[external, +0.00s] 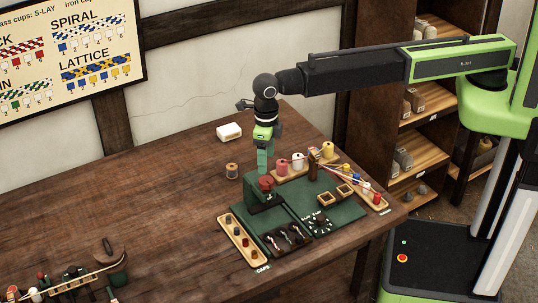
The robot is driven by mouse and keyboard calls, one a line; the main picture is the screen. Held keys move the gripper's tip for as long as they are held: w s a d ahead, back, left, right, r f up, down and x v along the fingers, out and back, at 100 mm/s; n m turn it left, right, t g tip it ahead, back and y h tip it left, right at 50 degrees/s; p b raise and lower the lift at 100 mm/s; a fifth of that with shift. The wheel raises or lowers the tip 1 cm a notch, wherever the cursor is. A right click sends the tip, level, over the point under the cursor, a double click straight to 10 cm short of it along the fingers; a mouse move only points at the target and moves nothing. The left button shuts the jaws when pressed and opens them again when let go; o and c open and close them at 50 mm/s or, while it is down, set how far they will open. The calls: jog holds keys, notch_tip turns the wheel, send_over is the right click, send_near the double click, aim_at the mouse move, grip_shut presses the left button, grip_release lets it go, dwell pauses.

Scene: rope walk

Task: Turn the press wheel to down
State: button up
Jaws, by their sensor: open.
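A red wheel (266,183) shows on a dark green press (256,200) at the back left of the green work board. The wheel is small here and its turn position cannot be read. My gripper (262,165) points down just above and behind the wheel. Its green fingers look close to the press top, and I cannot tell if they touch it. The gap between the fingers is not clear in this view. Nothing shows held in the gripper.
Spools (298,161) stand on a wooden strip behind the board. A tray of cups (236,240) lies at its left edge. A small spool (232,171) and a white block (229,132) sit left of my gripper. The table's left middle is clear.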

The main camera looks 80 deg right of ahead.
aim_at(266, 180)
notch_tip(266, 180, down, 8)
jog(key=b, duration=0.6)
jog(key=shift+r, duration=0.1)
jog(key=c, duration=1.4)
